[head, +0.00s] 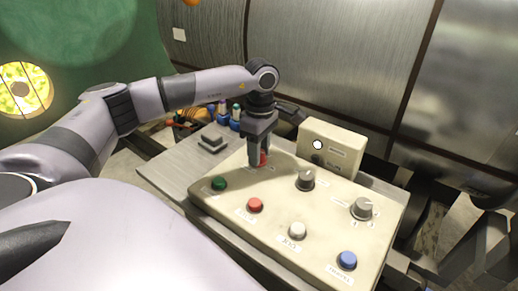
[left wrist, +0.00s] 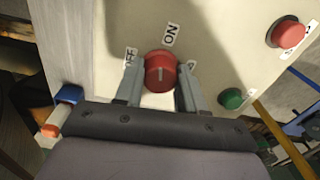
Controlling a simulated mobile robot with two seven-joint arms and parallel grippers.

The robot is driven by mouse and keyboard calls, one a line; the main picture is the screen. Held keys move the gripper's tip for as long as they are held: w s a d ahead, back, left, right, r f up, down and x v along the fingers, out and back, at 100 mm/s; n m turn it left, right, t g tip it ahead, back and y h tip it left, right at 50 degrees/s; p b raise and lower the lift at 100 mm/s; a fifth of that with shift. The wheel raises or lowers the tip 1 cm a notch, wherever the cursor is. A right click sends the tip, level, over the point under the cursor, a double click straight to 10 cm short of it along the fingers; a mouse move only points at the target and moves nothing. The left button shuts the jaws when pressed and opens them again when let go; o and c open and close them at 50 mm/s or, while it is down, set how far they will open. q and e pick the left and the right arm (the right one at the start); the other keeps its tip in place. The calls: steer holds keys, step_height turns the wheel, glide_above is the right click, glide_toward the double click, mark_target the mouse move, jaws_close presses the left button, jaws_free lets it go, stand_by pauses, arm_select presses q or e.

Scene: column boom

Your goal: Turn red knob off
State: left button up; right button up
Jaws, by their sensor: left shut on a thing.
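The red knob (head: 263,160) sits at the back left of the cream control panel (head: 325,225). In the left wrist view the red knob (left wrist: 160,72) carries a pale pointer line, roughly upright in the picture. An ON label (left wrist: 171,34) lies above it and an OFF label (left wrist: 130,57) to its left. A label on its right is partly hidden by a finger. My left gripper (head: 258,160) reaches down from above and is shut on the knob; its fingers (left wrist: 157,88) stand on either side. My right gripper is not in view.
A green button (head: 219,183), a red button (head: 255,205), a white button (head: 297,230) and a blue button (head: 347,260) line the panel's front. Two grey knobs (head: 305,179) (head: 362,208) stand right of my gripper. A raised cream box (head: 333,146) is behind.

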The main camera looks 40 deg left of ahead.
arm_select(q)
steer(key=n+p, duration=0.1)
steer(key=n, duration=0.6)
steer(key=shift+r, duration=0.1)
steer(key=n, duration=0.4)
steer(key=shift+w+a, duration=0.1)
steer(key=shift+n+p, duration=0.5)
steer(key=shift+n, duration=1.1)
steer(key=o, duration=1.1)
steer(key=shift+c, duration=0.2)
steer(key=r, duration=0.7)
steer(key=shift+a+r+b, duration=0.1)
steer(key=shift+a+b, duration=0.1)
steer(key=shift+b, duration=0.2)
